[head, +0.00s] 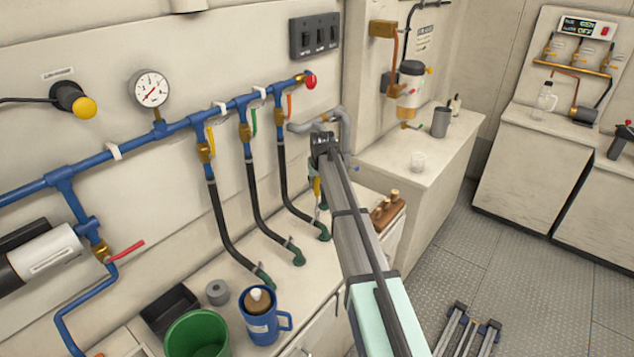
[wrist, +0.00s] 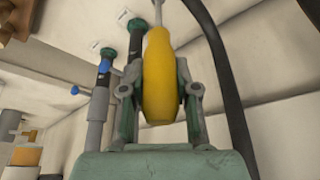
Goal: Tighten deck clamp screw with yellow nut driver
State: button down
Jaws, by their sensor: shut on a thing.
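The yellow nut driver (wrist: 160,75) is held in my gripper (wrist: 159,92), its handle between the two fingers. Its metal shaft (wrist: 158,12) runs up to the top edge of the wrist view, so its tip is out of frame. In the head view a small part of the yellow handle (head: 317,187) shows beside my gripper (head: 317,177), near the rightmost hose. Three black hoses (head: 221,222) run down to green deck fittings (head: 265,277) on the counter. Small clamps show near their lower ends. I cannot tell which clamp screw is meant, or whether the driver touches one.
A wooden block with pegs (head: 388,211) stands right of my arm. A blue mug (head: 258,327), green bucket (head: 190,340), black tray (head: 166,312) and grey roll (head: 217,292) stand at the counter's front. A blue pipe (head: 178,127) with valves crosses the wall. A black hose (wrist: 224,85) passes close to my gripper.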

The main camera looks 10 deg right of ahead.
jog(key=shift+f, duration=0.5)
jog(key=m+h, duration=0.1)
jog(key=m, duration=0.4)
jog(key=m+h, duration=0.1)
jog(key=m, duration=0.1)
jog(key=shift+g+h+b, duration=0.3)
jog(key=shift+g+b, duration=0.1)
jog(key=m+h, duration=0.1)
jog(key=m, duration=0.2)
jog(key=shift+w+a+g+b, duration=0.1)
jog(key=shift+w+g+b, duration=0.05)
jog(key=shift+g+b, duration=0.25)
jog(key=m+g, duration=0.1)
jog(key=m, duration=0.3)
jog(key=shift+r, duration=0.15)
